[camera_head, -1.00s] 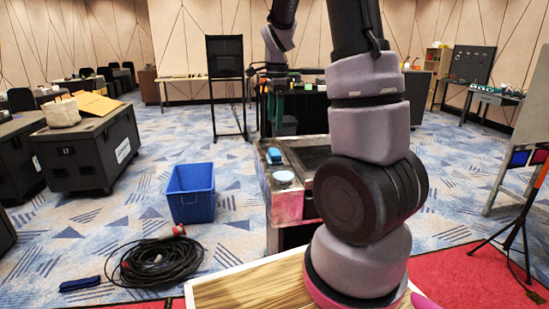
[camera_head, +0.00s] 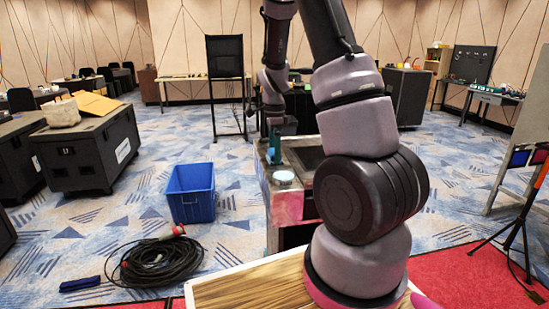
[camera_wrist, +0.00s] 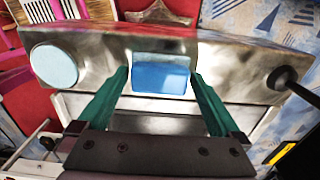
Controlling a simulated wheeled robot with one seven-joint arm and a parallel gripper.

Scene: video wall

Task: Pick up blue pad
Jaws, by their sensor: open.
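The blue pad (camera_wrist: 160,72) lies on the worn metal top of a cart (camera_wrist: 225,62). In the wrist view it sits between the two teal fingers of my gripper (camera_wrist: 160,84), near their tips. The fingers are open, one at each side of the pad, with nothing held. I cannot tell how much height is left between tips and pad. In the head view my gripper (camera_head: 274,148) points down over the cart top and mostly hides the pad.
A pale round disc (camera_wrist: 54,66) lies left of the pad on the same top; it shows in the head view (camera_head: 284,177). A dark knob on a rod (camera_wrist: 282,78) stands at the right. A blue bin (camera_head: 191,193) and coiled cable (camera_head: 156,261) are on the floor.

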